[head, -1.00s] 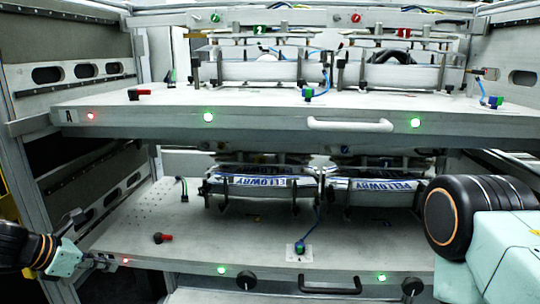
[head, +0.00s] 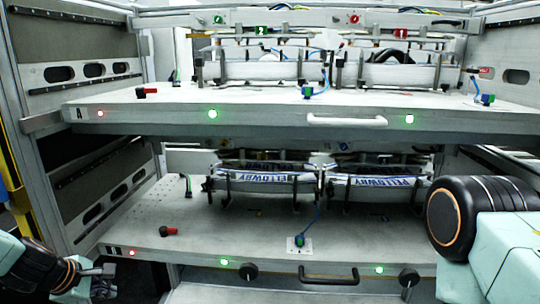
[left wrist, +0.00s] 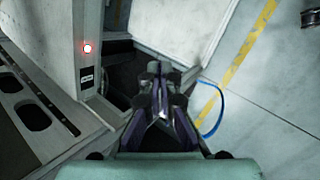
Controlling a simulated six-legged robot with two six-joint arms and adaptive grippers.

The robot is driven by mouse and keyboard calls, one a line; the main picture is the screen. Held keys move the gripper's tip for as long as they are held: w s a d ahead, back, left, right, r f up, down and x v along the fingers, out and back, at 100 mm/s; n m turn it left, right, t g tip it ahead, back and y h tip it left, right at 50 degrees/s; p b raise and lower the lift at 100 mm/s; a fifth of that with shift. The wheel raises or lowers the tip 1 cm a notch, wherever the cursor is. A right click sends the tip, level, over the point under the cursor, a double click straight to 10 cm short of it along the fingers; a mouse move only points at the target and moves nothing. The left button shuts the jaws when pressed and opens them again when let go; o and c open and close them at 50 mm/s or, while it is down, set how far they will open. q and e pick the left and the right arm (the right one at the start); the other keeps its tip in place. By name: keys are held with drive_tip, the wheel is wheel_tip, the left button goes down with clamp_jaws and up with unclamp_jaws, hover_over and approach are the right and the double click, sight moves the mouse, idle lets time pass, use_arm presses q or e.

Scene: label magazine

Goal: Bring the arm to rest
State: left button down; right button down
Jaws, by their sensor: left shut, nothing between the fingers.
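My left gripper (head: 108,270) is at the lower left of the head view, just in front of the left end of the lower shelf (head: 160,215). In the left wrist view the left gripper (left wrist: 157,70) has its fingers together with nothing between them. It points past the shelf's corner, apart from it as far as I can tell. My other arm shows at the right edge of the head view, but its gripper is not in view.
The upper shelf (head: 250,112) and lower shelf carry label stacks in holders (head: 262,182). A white handle (head: 346,121) and a black handle (head: 328,279) jut from their fronts. A red light (left wrist: 87,48) marks the nearby corner. Floor with a yellow stripe (left wrist: 237,57) lies right of it.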

use_arm(q)
drive_tip(key=s+d+f+m+g, duration=0.2)
drive_tip(key=s+d+f+m, duration=0.3)
drive_tip(key=s, duration=0.6)
drive_tip(key=s+d+f+m+g, duration=0.2)
drive_tip(key=s+d+f+m, duration=0.3)
drive_tip(key=s+m, duration=0.3)
drive_tip(key=s+d+f+m+g+y, duration=0.1)
drive_tip(key=s+d+f+m, duration=0.4)
drive_tip(key=s, duration=1.1)
drive_tip(key=shift+s+d+f+m+g, duration=0.2)
drive_tip(key=shift+m+g, duration=0.5)
drive_tip(key=shift+m, duration=0.3)
